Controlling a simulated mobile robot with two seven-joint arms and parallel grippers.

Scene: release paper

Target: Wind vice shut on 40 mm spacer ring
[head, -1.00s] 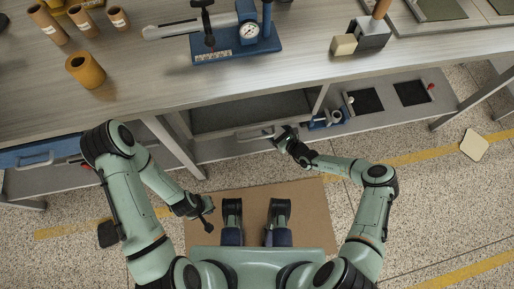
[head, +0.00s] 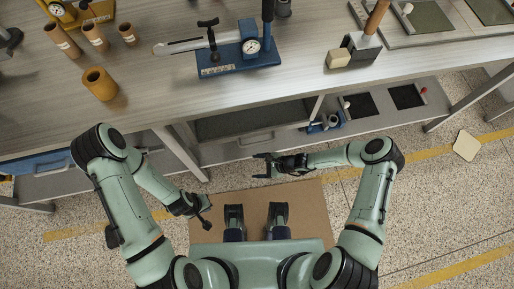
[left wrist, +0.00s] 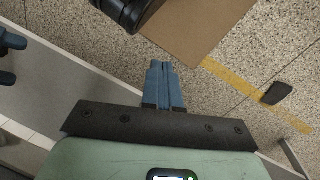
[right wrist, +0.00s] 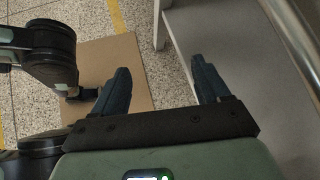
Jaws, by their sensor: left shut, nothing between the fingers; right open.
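A small blue device (head: 312,127) with a pale round part sits on the lower shelf under the bench; it may be the vice, but its jaw gap is too small to make out. I cannot clearly pick out the spacer ring. My right gripper (head: 257,166) is open and empty in front of the lower shelf, left of the blue device and apart from it; its spread fingers also show in the right wrist view (right wrist: 161,66). My left gripper (head: 204,212) hangs low over the floor, shut and empty; its closed fingers show in the left wrist view (left wrist: 162,68).
A blue-based dial gauge stand (head: 240,62) with a long lever stands on the bench. Several brown tubes (head: 100,83) are at the left. A grey block (head: 362,46) with a wooden handle is at the right.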

